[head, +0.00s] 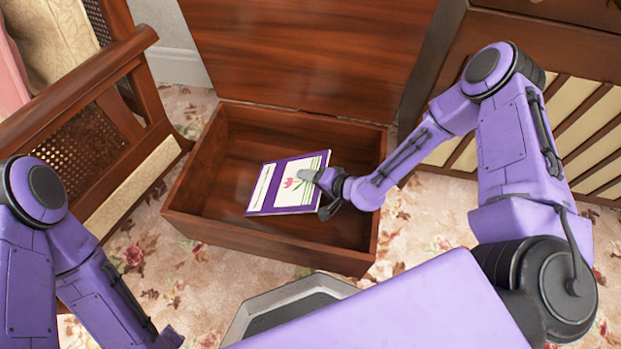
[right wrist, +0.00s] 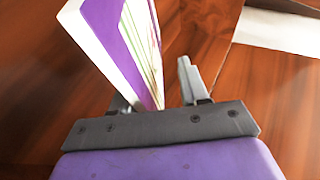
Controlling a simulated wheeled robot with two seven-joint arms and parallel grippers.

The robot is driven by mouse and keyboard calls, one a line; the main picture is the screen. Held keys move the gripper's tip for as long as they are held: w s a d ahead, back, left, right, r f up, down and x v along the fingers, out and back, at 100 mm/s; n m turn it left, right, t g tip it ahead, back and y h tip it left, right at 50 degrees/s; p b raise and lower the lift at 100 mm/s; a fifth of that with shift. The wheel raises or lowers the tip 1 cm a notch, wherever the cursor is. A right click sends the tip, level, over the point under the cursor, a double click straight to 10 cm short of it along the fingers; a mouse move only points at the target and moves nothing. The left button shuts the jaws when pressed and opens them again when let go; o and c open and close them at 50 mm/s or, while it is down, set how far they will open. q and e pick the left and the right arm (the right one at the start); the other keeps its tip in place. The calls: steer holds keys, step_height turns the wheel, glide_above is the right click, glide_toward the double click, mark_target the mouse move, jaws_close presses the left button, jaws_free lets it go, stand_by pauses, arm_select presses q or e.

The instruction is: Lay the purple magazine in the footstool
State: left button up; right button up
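The purple magazine (head: 287,184), with a white panel and a pink flower on its cover, is inside the open wooden footstool (head: 203,228). Whether it rests on the bottom or is held just above it is unclear. My right gripper (head: 310,177) reaches in from the right, one grey finger over the magazine's right edge. In the right wrist view, the magazine (right wrist: 130,45) stands between the fingers, close to the left one, which it partly hides. A gap shows between it and the right finger, so the gripper looks open around it. My left gripper is out of view.
The footstool's raised lid (head: 310,50) stands at the back. A wooden armchair with cane panels (head: 85,150) is on the left. A slatted wooden cabinet (head: 590,115) is on the right. Flowered carpet (head: 150,265) surrounds the footstool.

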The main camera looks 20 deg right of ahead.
steer(key=p+v, duration=0.4)
steer(key=v, duration=0.6)
steer(key=shift+r+p, duration=0.2)
steer(key=shift+p, duration=0.1)
steer(key=shift+s, duration=0.15)
